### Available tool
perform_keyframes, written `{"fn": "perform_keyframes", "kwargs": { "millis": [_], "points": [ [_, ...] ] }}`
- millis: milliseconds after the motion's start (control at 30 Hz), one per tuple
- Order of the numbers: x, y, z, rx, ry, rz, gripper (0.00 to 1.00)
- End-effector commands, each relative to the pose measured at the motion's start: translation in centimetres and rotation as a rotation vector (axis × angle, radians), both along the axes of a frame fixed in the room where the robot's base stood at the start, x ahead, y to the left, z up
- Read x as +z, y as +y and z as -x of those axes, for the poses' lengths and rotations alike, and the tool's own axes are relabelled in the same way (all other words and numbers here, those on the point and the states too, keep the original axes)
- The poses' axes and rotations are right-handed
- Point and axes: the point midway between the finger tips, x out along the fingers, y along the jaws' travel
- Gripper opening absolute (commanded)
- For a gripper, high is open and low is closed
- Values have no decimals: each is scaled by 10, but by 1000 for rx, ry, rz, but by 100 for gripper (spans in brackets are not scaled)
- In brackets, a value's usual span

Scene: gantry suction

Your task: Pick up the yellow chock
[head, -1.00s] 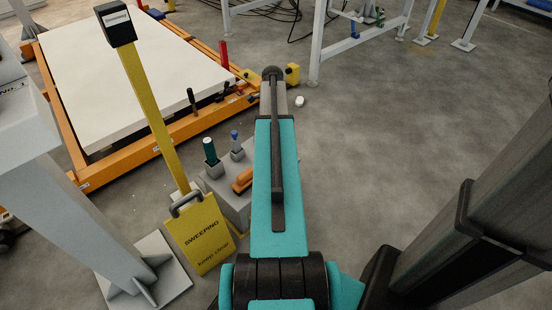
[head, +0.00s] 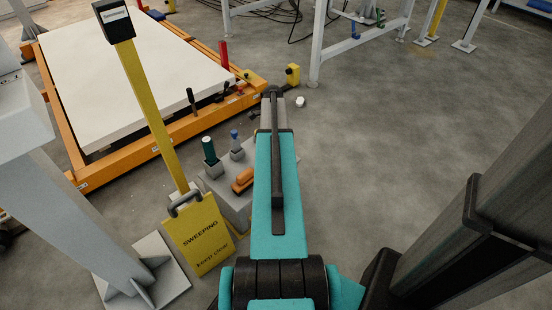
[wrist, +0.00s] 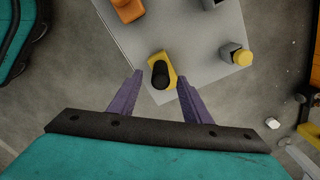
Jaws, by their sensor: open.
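The yellow chock (wrist: 170,82) has a black rounded knob on top. In the wrist view it sits near the edge of a grey block top (wrist: 200,50). My gripper (wrist: 160,77) is open, with one purple finger on each side of the chock. Gaps show between the fingers and the chock; I cannot tell how their heights compare. In the head view my teal arm hides the gripper and the chock.
An orange tool (head: 243,180), a green-topped piece (head: 209,151) and a blue-topped piece (head: 235,141) stand on the grey block. A small white piece (head: 300,101) lies on the floor.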

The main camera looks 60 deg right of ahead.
Motion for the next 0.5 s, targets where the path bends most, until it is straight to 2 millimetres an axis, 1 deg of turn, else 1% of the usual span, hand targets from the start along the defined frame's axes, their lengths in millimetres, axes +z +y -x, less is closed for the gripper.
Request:
{"fn": "perform_keyframes", "kwargs": {
  "millis": [133,233,500],
  "points": [
    [-1,0,0,-1,0,0,44],
    [-7,-1,1,-1,0,0,44],
    [-38,-3,2,-1,1,-1,44]
  ]
}}
